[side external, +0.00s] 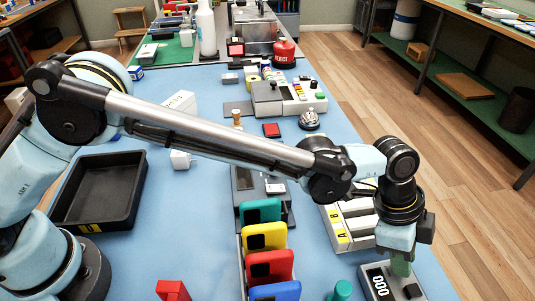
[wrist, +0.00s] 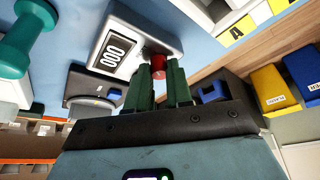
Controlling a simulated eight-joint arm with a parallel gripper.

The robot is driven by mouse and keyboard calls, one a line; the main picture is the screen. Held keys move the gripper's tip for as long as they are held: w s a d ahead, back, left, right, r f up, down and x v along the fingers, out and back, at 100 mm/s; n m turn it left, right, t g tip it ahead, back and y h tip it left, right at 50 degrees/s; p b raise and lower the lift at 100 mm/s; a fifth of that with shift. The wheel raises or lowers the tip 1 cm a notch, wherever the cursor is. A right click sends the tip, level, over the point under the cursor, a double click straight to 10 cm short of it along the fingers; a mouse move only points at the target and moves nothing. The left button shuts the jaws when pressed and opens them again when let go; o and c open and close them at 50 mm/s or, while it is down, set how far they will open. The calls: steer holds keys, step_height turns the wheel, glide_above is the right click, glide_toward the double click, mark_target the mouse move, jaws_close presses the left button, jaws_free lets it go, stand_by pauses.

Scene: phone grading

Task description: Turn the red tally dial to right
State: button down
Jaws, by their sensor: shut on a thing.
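The tally counter, a pale box with a dark display reading 000, sits at the lower right in the side view (side external: 381,284). It also shows at the top of the wrist view (wrist: 118,36). The red tally dial (wrist: 158,62) is on its face, beside the display. My gripper (side external: 402,266) points down over the counter. In the wrist view its green fingers (wrist: 160,72) are on either side of the red dial, shut on it. The fingers cover part of the dial, and I cannot make out the dial in the side view.
Colored phones (side external: 267,236) stand in a rack left of the counter. A white tray marked A and B (side external: 345,237) lies behind it. A teal knobbed object (side external: 341,291) stands close by on the left. A black tray (side external: 99,205) lies far left on the blue mat.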

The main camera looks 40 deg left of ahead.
steer(key=c, duration=1.3)
jaws_free()
steer(key=shift+r, duration=0.1)
steer(key=v, duration=1.2)
